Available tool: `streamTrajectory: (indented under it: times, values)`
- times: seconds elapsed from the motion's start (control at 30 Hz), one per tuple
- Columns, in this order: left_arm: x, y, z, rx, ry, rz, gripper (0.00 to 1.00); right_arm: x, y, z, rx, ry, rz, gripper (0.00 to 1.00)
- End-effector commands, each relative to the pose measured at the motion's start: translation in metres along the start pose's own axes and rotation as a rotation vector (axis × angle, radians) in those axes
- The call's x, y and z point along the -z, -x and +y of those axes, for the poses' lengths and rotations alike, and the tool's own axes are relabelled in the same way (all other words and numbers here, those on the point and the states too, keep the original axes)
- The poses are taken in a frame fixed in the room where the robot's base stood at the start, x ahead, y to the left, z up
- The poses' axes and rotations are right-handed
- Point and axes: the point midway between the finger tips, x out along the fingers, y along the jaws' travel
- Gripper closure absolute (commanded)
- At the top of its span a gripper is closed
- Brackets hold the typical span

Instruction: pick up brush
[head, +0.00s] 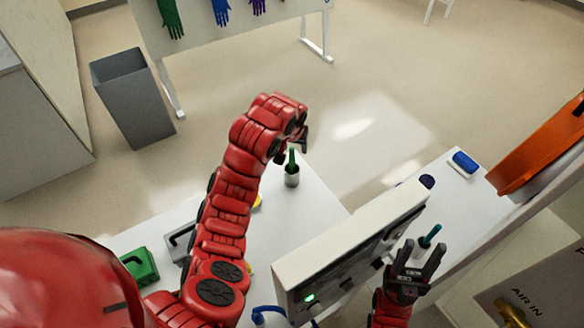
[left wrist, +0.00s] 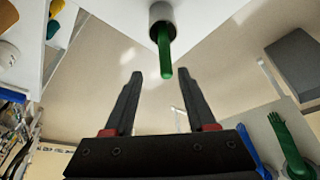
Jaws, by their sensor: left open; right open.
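A green brush handle (head: 292,158) stands up out of a grey cup (head: 292,177) on the white table. In the left wrist view the handle (left wrist: 165,52) sticks out of the cup (left wrist: 161,13), just beyond my fingertips. The brush head is hidden. My left gripper (head: 301,141) is open and empty beside the top of the handle; in its wrist view the fingers (left wrist: 151,76) are apart with nothing between them. A second, teal handle (head: 431,235) stands at the right, close behind my right gripper (head: 421,249), which is open.
A white panel box (head: 350,245) with a green light stands between my arms. A green box (head: 140,265) and a grey item (head: 180,240) lie at the left of the table. A blue block (head: 464,162) lies at the right. A grey bin (head: 132,98) stands on the floor.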

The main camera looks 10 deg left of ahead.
Motion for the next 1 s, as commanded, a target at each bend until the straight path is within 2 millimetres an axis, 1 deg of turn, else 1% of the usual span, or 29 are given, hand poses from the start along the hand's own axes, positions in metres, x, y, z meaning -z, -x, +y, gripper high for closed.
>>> streamTrajectory:
  times: [0.03, 0.13, 0.27, 0.4, 0.5, 0.6, 0.73, 0.9, 0.97, 1.0]
  values:
    - [-0.001, -0.006, 0.000, 0.000, 0.001, -0.001, 0.44, -0.001, 0.003, 0.000, 0.000, 0.000, 0.000, 0.50]
    - [0.000, -0.009, -0.001, 0.002, 0.000, -0.003, 0.44, 0.000, 0.002, 0.000, 0.000, 0.000, 0.000, 0.50]
    - [-0.001, -0.017, -0.004, 0.004, 0.000, -0.009, 0.44, 0.002, -0.013, 0.001, 0.000, 0.000, 0.000, 0.50]
    - [-0.003, -0.035, -0.009, 0.004, 0.001, -0.009, 0.44, 0.005, -0.029, 0.002, 0.000, 0.000, 0.000, 0.50]
    - [-0.002, -0.048, -0.008, 0.001, 0.000, -0.005, 0.44, 0.005, -0.031, 0.002, 0.000, 0.000, 0.000, 0.50]
    - [-0.003, -0.056, -0.008, 0.002, 0.000, -0.006, 0.44, 0.006, -0.033, 0.002, 0.000, 0.000, 0.000, 0.50]
    - [-0.003, -0.060, -0.008, 0.002, -0.001, -0.001, 0.44, 0.006, -0.033, 0.002, 0.000, 0.000, 0.000, 0.50]
    - [-0.003, -0.060, -0.008, 0.002, 0.000, 0.000, 0.44, 0.005, -0.033, 0.002, 0.000, 0.000, 0.000, 0.50]
    - [-0.003, -0.060, -0.008, 0.002, 0.000, -0.001, 0.54, 0.005, -0.033, 0.002, 0.000, 0.000, 0.000, 0.50]
    - [-0.003, -0.060, -0.008, 0.002, 0.000, -0.001, 0.62, 0.005, -0.033, 0.002, 0.000, 0.000, 0.000, 0.50]
